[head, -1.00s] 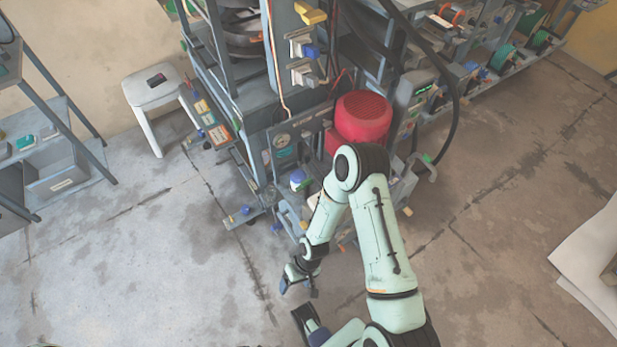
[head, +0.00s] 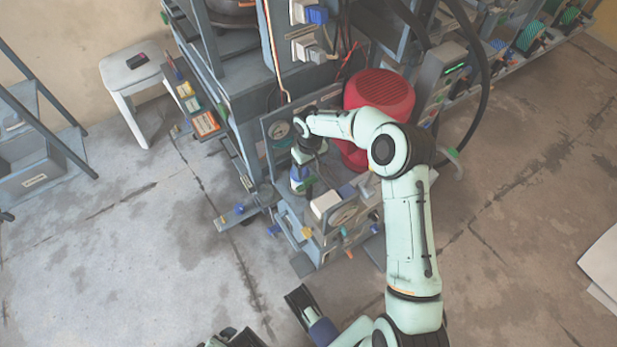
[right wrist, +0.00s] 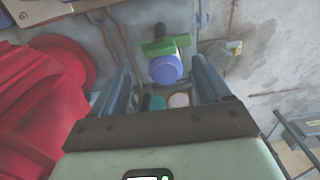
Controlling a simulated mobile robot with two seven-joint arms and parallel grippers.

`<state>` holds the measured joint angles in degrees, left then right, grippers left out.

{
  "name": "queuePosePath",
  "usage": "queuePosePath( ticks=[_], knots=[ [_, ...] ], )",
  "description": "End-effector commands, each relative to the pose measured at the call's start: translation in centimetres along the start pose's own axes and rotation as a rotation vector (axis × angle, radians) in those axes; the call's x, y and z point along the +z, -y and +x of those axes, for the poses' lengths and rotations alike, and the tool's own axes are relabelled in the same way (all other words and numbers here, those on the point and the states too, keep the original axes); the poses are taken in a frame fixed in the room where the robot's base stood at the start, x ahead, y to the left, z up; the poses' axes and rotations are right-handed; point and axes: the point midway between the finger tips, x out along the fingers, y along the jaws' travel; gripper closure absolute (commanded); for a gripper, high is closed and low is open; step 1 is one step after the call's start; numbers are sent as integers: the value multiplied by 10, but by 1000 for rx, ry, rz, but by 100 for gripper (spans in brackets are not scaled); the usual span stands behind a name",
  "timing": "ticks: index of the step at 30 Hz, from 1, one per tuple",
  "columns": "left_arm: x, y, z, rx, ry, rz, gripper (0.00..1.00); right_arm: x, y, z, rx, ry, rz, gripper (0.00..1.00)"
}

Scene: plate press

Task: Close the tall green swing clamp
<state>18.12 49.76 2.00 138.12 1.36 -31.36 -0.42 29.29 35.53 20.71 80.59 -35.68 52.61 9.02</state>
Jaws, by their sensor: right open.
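The green swing clamp shows in the right wrist view as a green bar (right wrist: 166,45) beside a round blue cap (right wrist: 166,69). It lies ahead of my right gripper (right wrist: 166,88), roughly between the lines of its two blue-grey fingers. The fingers are apart and nothing is held. In the head view my right gripper (head: 305,158) points down at the front of the press, close above a blue and green part (head: 300,180). It hides much of the clamp there, so contact and the handle's angle are unclear. Parts of my left arm show at the bottom edge; its jaws are unclear.
A red ribbed drum (head: 380,95) stands right beside the clamp, and also left in the wrist view (right wrist: 40,95). A low fixture with a white block (head: 325,203) sits in front. A white stool (head: 135,80) stands left.

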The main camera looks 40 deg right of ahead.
Motion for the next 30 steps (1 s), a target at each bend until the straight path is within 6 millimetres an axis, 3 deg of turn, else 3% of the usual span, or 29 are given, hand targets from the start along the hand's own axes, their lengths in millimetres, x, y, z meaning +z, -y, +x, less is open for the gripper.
queuePosePath(
  ticks=[3,9,22,23,27,28,30],
  knots=[
    [-10,3,9,-2,-28,-2,0,0,1,28,-2,2,-1,23],
    [-20,5,15,-4,-59,-5,0,0,0,56,-1,1,0,23],
    [-25,6,17,-4,-72,-5,0,0,1,66,-1,-2,0,23],
    [-25,6,17,-4,-72,-5,0,0,1,66,-1,-2,0,27],
    [-25,6,17,-4,-72,-5,0,0,1,66,-1,-2,0,72],
    [-25,6,17,-4,-72,-5,0,0,1,66,-1,-2,0,80],
    [-25,6,17,-4,-71,-5,0,0,1,66,-1,-2,0,80]
  ],
)
